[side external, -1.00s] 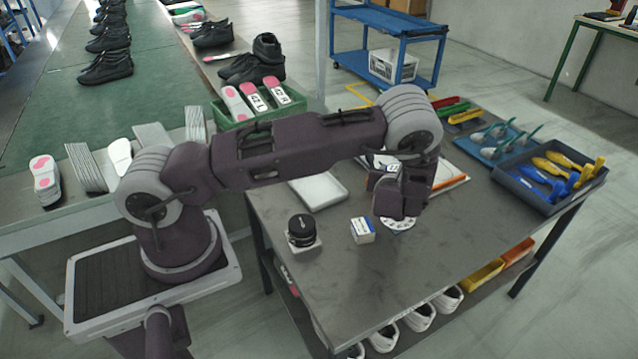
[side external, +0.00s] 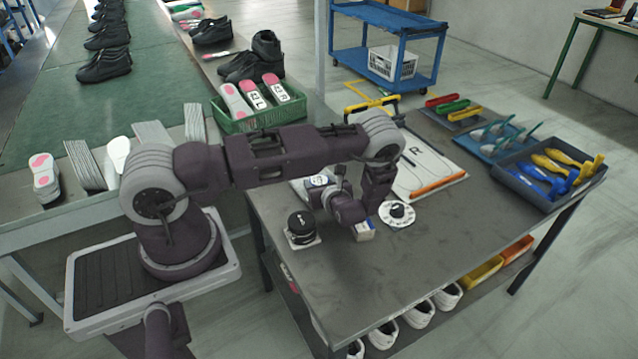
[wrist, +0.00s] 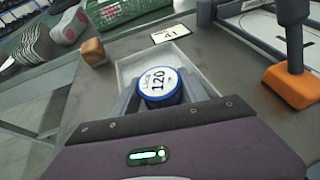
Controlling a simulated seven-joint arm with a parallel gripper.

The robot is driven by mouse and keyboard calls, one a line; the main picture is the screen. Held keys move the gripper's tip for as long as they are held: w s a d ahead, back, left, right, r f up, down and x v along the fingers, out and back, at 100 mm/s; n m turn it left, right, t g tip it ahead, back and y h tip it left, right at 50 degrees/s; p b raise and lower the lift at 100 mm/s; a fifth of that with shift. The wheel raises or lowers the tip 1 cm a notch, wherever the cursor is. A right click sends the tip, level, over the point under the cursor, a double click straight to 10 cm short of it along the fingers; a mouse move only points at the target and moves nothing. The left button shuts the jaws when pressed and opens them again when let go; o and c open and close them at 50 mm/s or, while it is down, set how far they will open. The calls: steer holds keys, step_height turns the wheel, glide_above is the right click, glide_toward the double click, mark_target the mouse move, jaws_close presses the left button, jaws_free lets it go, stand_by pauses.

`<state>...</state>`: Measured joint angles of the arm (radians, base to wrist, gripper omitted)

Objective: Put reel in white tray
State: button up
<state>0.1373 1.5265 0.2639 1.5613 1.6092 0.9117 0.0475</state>
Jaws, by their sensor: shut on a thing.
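The reel (wrist: 158,82) has a white round label reading 120 and a blue rim. My gripper (wrist: 160,92) is shut on it, one finger on each side. In the side view the reel's pale top (side external: 318,181) shows just beyond my gripper (side external: 326,190). The white tray (wrist: 127,67) lies under and behind the reel in the wrist view. In the side view only a little of the tray (side external: 299,187) shows beside my gripper. I cannot tell whether the reel touches the tray floor.
A black round item (side external: 300,226) on a pale square, a small blue-and-white box (side external: 365,231) and a white dial (side external: 397,213) stand nearby. A board marked R (side external: 418,160) lies right. A card reading 41 (wrist: 170,34) and wooden block (wrist: 93,52) lie near the tray.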

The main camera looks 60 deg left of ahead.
steer(key=o, duration=1.1)
steer(key=shift+f, duration=0.15)
steer(key=v, duration=0.8)
steer(key=r+v, duration=0.1)
steer(key=v, duration=0.3)
steer(key=shift+r, duration=0.1)
steer(key=s+d+r+n+g+h, duration=0.1)
steer(key=s+r+n+g, duration=0.1)
steer(key=r+n, duration=0.3)
steer(key=s+d+r+n+g+h, duration=0.1)
steer(key=d+r+n+h, duration=0.15)
steer(key=r, duration=0.45)
steer(key=s+d+r+n+t+h, duration=0.2)
steer(key=s+d+r+n+h, duration=0.1)
steer(key=s+r, duration=0.3)
steer(key=s+d+r+n+t+h, duration=0.2)
steer(key=s+d+r+n+h, duration=0.1)
steer(key=s+d+r+n, duration=0.2)
steer(key=s+d+r+n+t+h, duration=0.2)
steer(key=s+d+r, duration=0.4)
steer(key=r, duration=0.3)
steer(key=shift+s+d+n+h, duration=0.1)
steer(key=shift+s+n+h, duration=0.3)
steer(key=shift+n, duration=0.3)
steer(key=shift+s+d+n+h, duration=0.1)
steer(key=shift+s+n+h, duration=0.15)
steer(key=shift+n+h, duration=0.3)
